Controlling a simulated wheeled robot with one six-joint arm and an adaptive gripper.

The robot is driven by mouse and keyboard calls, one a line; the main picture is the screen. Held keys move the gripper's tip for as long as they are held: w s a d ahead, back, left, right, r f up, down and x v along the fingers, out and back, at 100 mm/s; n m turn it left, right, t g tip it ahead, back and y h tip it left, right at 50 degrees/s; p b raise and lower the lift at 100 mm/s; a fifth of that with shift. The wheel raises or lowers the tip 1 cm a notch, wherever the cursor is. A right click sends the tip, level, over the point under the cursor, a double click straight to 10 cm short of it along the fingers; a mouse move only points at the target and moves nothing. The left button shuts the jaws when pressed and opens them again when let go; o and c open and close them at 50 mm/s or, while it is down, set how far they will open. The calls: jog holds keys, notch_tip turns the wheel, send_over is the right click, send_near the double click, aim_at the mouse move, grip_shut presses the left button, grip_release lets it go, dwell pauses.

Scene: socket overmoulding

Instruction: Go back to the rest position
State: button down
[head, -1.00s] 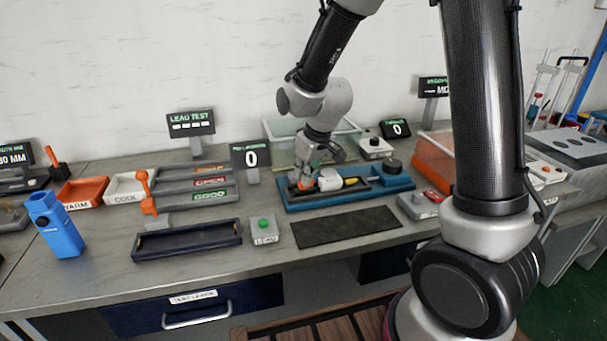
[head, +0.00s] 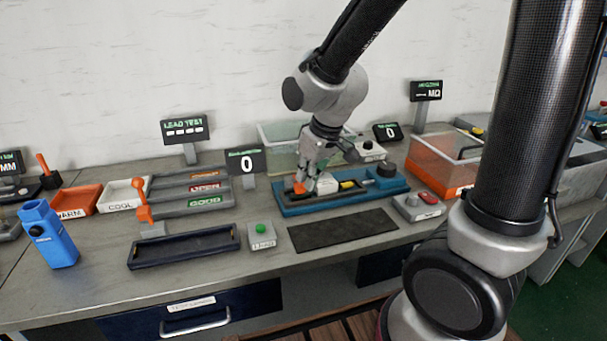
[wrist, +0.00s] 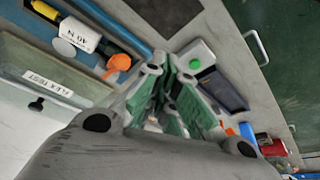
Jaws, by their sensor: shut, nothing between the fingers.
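My gripper (head: 308,176) is shut and empty. In the head view it hangs over the left end of the blue fixture (head: 395,184) on the bench, close to an orange part there; I cannot tell whether they touch. In the wrist view the green-padded fingers (wrist: 172,108) are together, with the orange part (wrist: 118,64) and a white block marked 40 N (wrist: 78,35) off to their left on the fixture.
A dark mat (head: 343,230), a lead button box (head: 261,236) and a dark tray (head: 184,247) lie in front. A clear bin (head: 285,135) stands behind. A blue bottle-like tool (head: 48,235) stands at left. The air above the bench is free.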

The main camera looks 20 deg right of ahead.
jog(key=shift+s, duration=0.1)
dwell(0.3)
jog(key=s+d+r+m+h, duration=0.1)
jog(key=s+d+r+m, duration=0.4)
jog(key=s+d+r, duration=0.8)
jog(key=s+d, duration=0.3)
jog(key=shift+s+t+h, duration=0.35)
jog(key=shift+t+h, duration=0.05)
